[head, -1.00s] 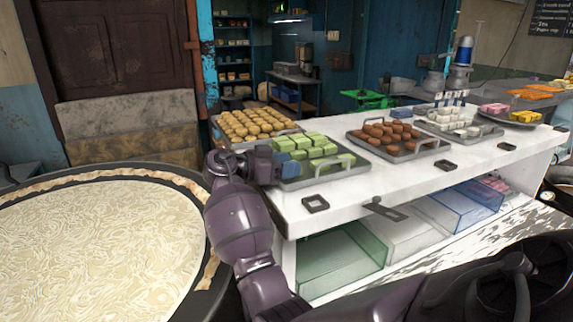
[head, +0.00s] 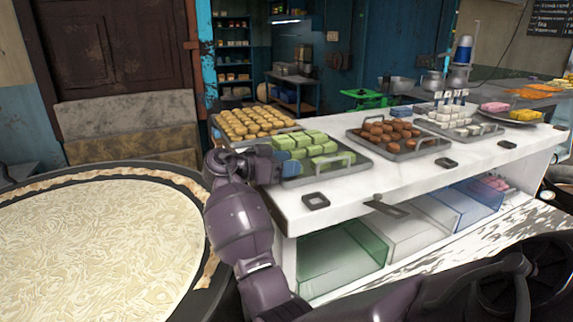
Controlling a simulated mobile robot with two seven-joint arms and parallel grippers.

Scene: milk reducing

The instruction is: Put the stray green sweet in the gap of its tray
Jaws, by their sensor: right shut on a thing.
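The green sweets (head: 312,137) sit in rows in a grey metal tray (head: 332,174) with wire handles, at the left end of the white counter. My right gripper (head: 287,162), with blue fingertips, is low at the left side of this tray, close against the sweets. It is shut on a green sweet, which is mostly hidden by the fingers and wrist. The gap in the tray is hard to make out; bare tray shows between some front sweets. My left gripper is not in view.
A tray of round golden sweets (head: 250,122) stands just behind. A tray of brown sweets (head: 390,133) and a tray of white ones (head: 462,124) stand to the right. Bare white counter (head: 345,187) lies in front. A large round pan (head: 95,240) fills the lower left.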

